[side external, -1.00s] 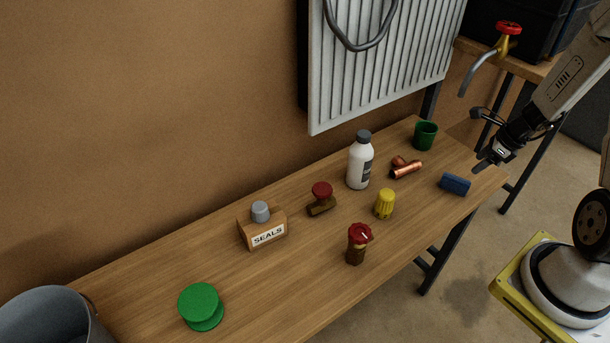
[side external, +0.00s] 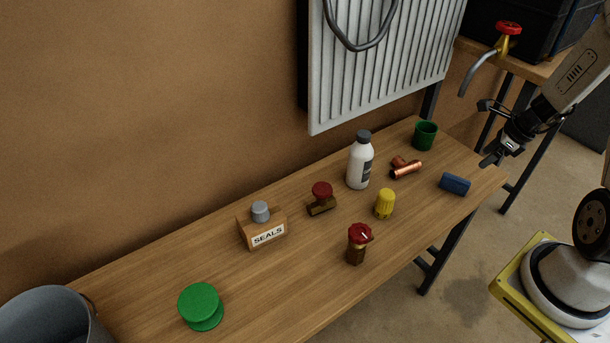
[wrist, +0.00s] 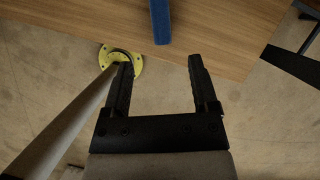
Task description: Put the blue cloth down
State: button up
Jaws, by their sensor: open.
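The blue cloth (side external: 455,184) lies folded into a small block on the wooden bench, near its right end. In the wrist view the cloth (wrist: 160,20) shows at the top edge, partly cut off, beyond my fingertips. My gripper (side external: 488,161) is above and to the right of the cloth in the side view, apart from it. In the wrist view my gripper (wrist: 160,62) has its two black fingers spread, with nothing between them.
On the bench (side external: 290,290) near the cloth stand a copper tee (side external: 406,170), a green cup (side external: 425,136), a yellow cap (side external: 385,204) and a white bottle (side external: 360,162). A red-handled valve (side external: 359,243) stands near the front edge. A radiator (side external: 385,60) hangs behind.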

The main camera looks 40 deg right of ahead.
jog(key=a+r+n, duration=0.4)
jog(key=a+n, duration=0.9)
jog(key=n, duration=0.2)
jog(key=a+r+n+g+h, duration=0.1)
jog(key=a+r+n, duration=0.3)
jog(key=a+n, duration=0.9)
jog(key=w+n, duration=0.1)
jog(key=n, duration=0.2)
jog(key=shift+a+h, duration=0.3)
jog(key=shift+a, duration=0.05)
